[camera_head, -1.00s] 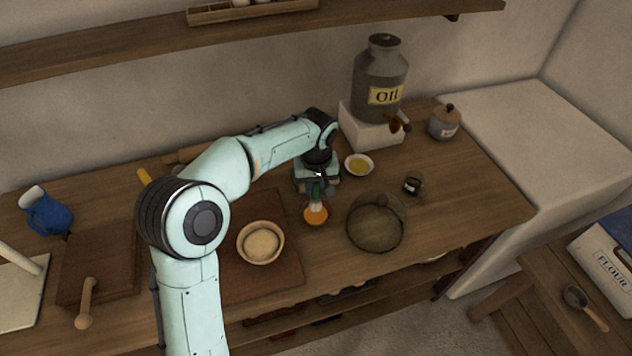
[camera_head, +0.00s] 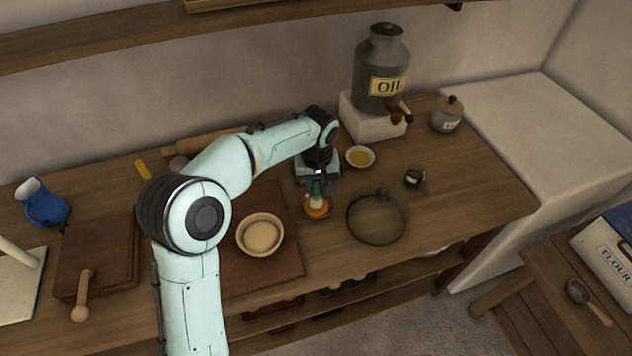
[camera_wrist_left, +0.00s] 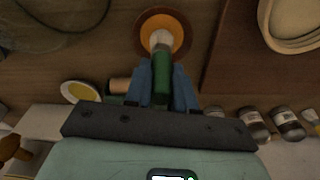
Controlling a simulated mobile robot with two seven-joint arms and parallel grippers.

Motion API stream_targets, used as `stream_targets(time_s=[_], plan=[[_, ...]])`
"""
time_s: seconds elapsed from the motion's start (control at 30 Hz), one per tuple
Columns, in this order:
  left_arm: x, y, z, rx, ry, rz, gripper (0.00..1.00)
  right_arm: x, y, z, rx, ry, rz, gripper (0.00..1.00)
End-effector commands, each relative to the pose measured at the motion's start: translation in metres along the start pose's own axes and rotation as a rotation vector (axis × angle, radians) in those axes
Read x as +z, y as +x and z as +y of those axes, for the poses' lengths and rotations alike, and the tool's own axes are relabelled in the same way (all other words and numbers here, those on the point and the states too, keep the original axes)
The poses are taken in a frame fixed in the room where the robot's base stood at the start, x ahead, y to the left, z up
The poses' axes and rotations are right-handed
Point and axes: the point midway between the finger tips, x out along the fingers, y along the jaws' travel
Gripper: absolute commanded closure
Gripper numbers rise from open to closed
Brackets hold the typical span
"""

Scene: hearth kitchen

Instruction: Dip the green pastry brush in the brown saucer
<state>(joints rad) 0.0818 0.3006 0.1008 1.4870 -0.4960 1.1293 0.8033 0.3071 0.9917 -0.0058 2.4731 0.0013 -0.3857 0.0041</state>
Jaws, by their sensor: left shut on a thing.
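The green pastry brush (camera_wrist_left: 162,72) has a green handle and pale bristles; in the head view it shows small (camera_head: 317,196). My left gripper (camera_head: 318,188) is shut on its handle, with blue fingers on both sides in the left wrist view (camera_wrist_left: 165,85). The brush points down at the brown saucer (camera_head: 318,212), which holds something orange. In the left wrist view the bristles overlap the saucer (camera_wrist_left: 146,40); whether they touch the orange contents I cannot tell. My right gripper is not in view.
A dough bowl (camera_head: 260,235) sits on a board left of the saucer. A dark round see-through vessel (camera_head: 376,218) stands close on the right. A small yellow-filled dish (camera_head: 360,157), a small jar (camera_head: 415,178) and the oil can (camera_head: 382,75) are behind and right.

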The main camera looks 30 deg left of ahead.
Motion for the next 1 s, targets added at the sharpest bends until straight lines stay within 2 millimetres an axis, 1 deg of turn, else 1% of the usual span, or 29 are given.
stream_targets(time_s=[1.0], plan=[[0.001, 0.010, 0.000, 0.000, 0.000, 0.000, 1.00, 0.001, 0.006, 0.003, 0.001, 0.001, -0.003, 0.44]])
